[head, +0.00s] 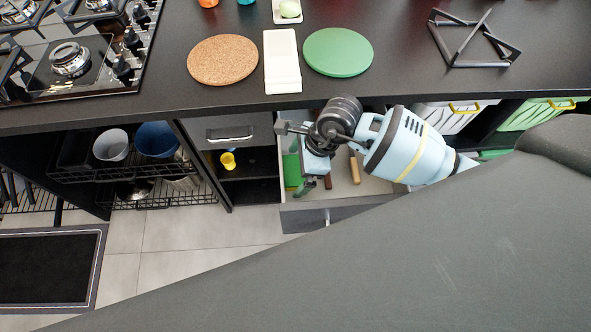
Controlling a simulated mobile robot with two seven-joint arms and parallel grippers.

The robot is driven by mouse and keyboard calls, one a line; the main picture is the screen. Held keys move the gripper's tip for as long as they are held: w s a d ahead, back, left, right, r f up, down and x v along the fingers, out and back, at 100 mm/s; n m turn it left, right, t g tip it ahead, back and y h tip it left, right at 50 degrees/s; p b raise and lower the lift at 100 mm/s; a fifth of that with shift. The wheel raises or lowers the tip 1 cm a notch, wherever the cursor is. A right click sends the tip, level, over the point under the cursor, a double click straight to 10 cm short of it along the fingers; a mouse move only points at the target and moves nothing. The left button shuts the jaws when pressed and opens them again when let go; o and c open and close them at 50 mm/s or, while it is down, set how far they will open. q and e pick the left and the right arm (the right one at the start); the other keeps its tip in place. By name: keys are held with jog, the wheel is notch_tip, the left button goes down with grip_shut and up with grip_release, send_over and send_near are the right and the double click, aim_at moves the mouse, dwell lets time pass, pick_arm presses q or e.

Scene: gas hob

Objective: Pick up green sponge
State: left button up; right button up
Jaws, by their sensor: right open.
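A green item (291,170) lies at the left side of the open drawer, partly covered by my right gripper; I cannot tell for sure that it is the sponge. My right gripper (296,157) is over the left part of the drawer, open. I cannot tell whether it touches anything. A pale green rounded object (290,9) sits on a small white dish at the back of the counter. My left gripper is not in view.
The open drawer (345,191) also holds brown-handled items (354,168). Above it, the dark counter's front edge carries a cork mat (222,60), a white rest (282,62) and a green round mat (338,52). A hob (70,60) is at left.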

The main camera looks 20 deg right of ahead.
jog(key=c, duration=1)
jog(key=shift+d, duration=0.1)
jog(key=shift+s+d+r, duration=0.1)
jog(key=shift+d+r, duration=0.3)
jog(key=shift+r, duration=0.05)
jog(key=s+d+r, duration=0.2)
jog(key=d+r, duration=0.1)
jog(key=d, duration=0.3)
jog(key=s+d+r, duration=0.1)
jog(key=d+r, duration=0.3)
jog(key=d, duration=0.2)
jog(key=shift+s+d, duration=0.25)
jog(key=shift+s, duration=0.1)
